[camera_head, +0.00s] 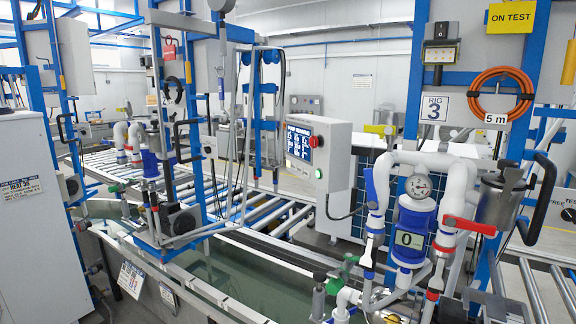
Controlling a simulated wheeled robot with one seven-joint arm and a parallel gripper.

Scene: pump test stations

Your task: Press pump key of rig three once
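The rig three sign (434,108) is on the blue frame at the right. Below it stand white pipes around a blue and white pump unit (415,215) with a round gauge (419,186) and a plate reading 0 (409,239). A grey control box (334,165) stands left of this rig. I cannot tell which part is the pump key of rig three. My gripper is not in view.
A yellow ON TEST sign (510,18) and an orange hose coil (500,95) hang on the right frame. A red lever (468,225) sticks out from the pipes. A water trough (230,275) and roller conveyor (265,217) fill the middle. Another rig (165,150) stands left.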

